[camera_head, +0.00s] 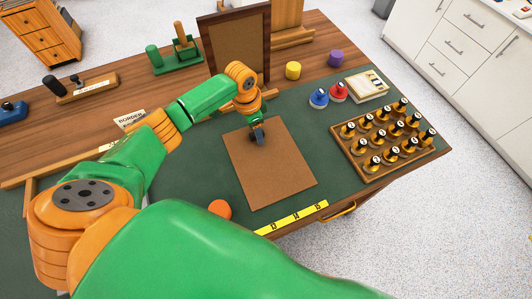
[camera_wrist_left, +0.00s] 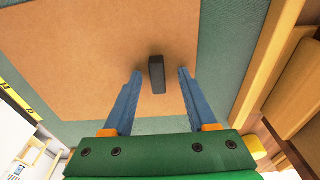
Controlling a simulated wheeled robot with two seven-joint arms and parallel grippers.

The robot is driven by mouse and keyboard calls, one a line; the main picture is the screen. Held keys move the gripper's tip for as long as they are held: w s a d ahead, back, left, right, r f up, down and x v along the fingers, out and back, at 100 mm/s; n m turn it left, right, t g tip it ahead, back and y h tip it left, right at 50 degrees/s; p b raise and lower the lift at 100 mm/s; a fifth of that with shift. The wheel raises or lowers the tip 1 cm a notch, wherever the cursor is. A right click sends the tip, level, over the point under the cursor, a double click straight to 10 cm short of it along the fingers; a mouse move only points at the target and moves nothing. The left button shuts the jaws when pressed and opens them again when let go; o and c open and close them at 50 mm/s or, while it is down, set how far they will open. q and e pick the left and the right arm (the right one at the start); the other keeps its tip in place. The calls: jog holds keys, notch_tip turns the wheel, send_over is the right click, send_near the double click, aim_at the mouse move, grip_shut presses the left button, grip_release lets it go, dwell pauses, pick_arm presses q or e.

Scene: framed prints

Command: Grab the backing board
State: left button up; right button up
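The backing board (camera_head: 270,175) is a flat brown rectangle lying on the green mat (camera_head: 205,178). In the left wrist view the board (camera_wrist_left: 80,55) fills much of the upper picture, with a small black handle (camera_wrist_left: 157,75) standing on it. My left gripper (camera_head: 258,136) is over the far part of the board in the head view, hiding the handle there. In the left wrist view its blue fingers (camera_wrist_left: 157,80) are apart, one on each side of the handle, with a gap on both sides. My right gripper is in neither view.
A tray of several dark bottles (camera_head: 365,165), blue (camera_head: 319,98) and red (camera_head: 338,92) knobs and a pale stack (camera_head: 367,86) are to the right. A dark wooden frame (camera_head: 211,45) stands behind. An orange disc (camera_head: 220,209) and yellow ruler (camera_head: 291,218) lie near the front.

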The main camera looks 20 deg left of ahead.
pick_arm(q)
jog(key=shift+s+d+r, duration=0.1)
jog(key=shift+s+r, duration=0.05)
jog(key=shift+s, duration=0.05)
grip_shut()
jog(key=shift+w, duration=0.1)
